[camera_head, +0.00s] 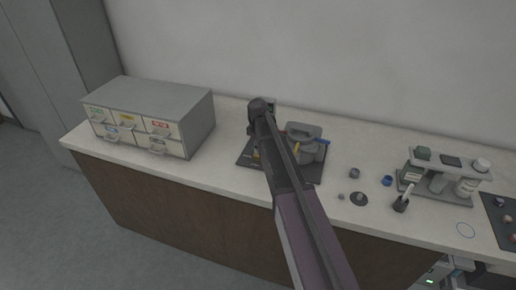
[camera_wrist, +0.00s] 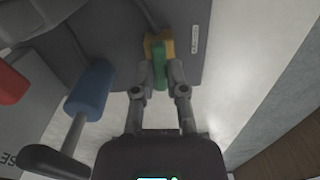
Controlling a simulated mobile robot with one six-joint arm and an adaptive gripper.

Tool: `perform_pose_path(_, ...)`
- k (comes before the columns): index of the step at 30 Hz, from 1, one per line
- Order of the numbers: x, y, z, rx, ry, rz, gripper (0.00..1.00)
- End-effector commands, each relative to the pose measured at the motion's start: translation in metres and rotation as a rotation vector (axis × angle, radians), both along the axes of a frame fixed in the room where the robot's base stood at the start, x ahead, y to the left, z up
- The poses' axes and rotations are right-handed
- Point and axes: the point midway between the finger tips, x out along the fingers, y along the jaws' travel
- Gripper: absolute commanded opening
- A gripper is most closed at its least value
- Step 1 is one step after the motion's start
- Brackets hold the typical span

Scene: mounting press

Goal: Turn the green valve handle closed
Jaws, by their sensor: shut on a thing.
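The green valve handle (camera_wrist: 159,67) shows in the wrist view as an upright green bar in front of a yellow valve body (camera_wrist: 167,42). My gripper (camera_wrist: 159,76) has its two fingers on either side of the green handle, shut on it. In the head view my arm covers the handle and the gripper. The mounting press (camera_head: 303,138) stands on a dark base plate (camera_head: 312,172) behind and beside my arm.
In the wrist view a blue cylinder grip (camera_wrist: 90,90) on a lever and a red part (camera_wrist: 10,84) are at the left. A drawer cabinet (camera_head: 165,100) stands left on the counter. Small parts and a grey stand (camera_head: 437,196) are at the right.

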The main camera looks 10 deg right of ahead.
Motion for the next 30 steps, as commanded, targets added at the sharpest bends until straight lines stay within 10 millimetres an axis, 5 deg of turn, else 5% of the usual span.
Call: perform_pose_path(30,-0.0012,-0.0005,-0.0004,0.0,0.001,-0.854,0.0)
